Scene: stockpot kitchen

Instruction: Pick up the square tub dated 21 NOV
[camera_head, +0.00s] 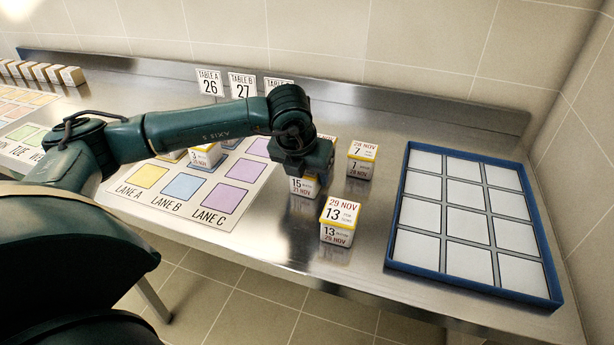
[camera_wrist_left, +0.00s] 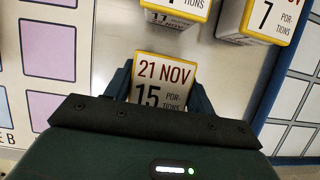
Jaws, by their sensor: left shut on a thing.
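The square tub dated 21 NOV (camera_wrist_left: 163,78), with a white label reading 15 portions and a yellow rim, sits between the fingers in the left wrist view. In the head view its front (camera_head: 302,187) shows below my left gripper (camera_head: 303,172), and its top is hidden by the gripper. My left gripper also shows in the left wrist view (camera_wrist_left: 160,85), shut on this tub, one finger on each side. I cannot tell whether the tub is clear of the steel counter. My right gripper is not in view.
A 29 NOV tub (camera_head: 339,215) stands close in front and to the right; a 28 NOV tub (camera_head: 362,158) stands behind right. A blue-rimmed tray (camera_head: 391,228) with empty white cells lies at right. The lane mat (camera_head: 236,217) lies left, with tubs at its back.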

